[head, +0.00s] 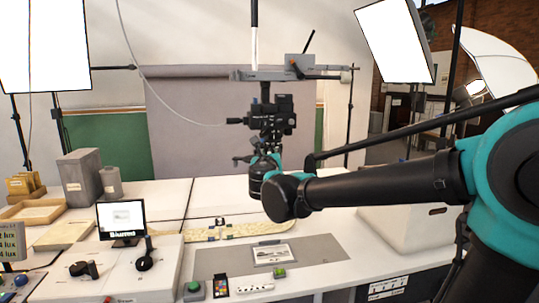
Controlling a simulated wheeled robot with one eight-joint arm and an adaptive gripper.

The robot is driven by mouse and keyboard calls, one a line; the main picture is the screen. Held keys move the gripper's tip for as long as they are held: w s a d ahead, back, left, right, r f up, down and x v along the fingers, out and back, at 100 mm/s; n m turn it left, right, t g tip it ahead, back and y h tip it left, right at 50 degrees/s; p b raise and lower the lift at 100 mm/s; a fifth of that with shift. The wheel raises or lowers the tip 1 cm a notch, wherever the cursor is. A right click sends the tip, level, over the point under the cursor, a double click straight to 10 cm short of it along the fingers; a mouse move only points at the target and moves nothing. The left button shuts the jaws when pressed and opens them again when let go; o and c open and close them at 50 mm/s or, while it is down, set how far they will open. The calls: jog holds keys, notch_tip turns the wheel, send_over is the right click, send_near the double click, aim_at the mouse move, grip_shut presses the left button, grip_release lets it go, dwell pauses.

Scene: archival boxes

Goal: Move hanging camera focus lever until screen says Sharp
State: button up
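The hanging camera (270,117) is a black body under a grey overhead mount, above the grey mat in the head view. I cannot make out its focus lever. The small screen (121,217) on the left of the table shows a light picture and a dark bar whose white word looks like "Blurred". My arm comes in from the right and its wrist reaches just below the camera.
A print (272,254) lies on the grey mat (215,263) with small green blocks nearby. A control panel with black knobs (85,269) is front left. Grey boxes (80,177) and trays stand back left. Softbox lights (396,42) flank the table. A cable runs to the camera.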

jog(key=shift+c, duration=0.3)
grip_shut()
jog(key=shift+w+d+n+g+y, duration=0.2)
jog(key=shift+d+n+g+y, duration=0.2)
jog(key=shift+d+n+y, duration=0.75)
jog(key=shift+w+d+n+g+y, duration=0.3)
jog(key=shift+n+y, duration=0.5)
jog(key=shift+y, duration=0.9)
jog(key=shift+w+d+n+g+y, duration=0.1)
jog(key=shift+d+n+g+y, duration=0.6)
jog(key=shift+y, duration=0.75)
jog(key=shift+n, duration=0.35)
jog(key=shift+o, duration=0.3)
grip_release()
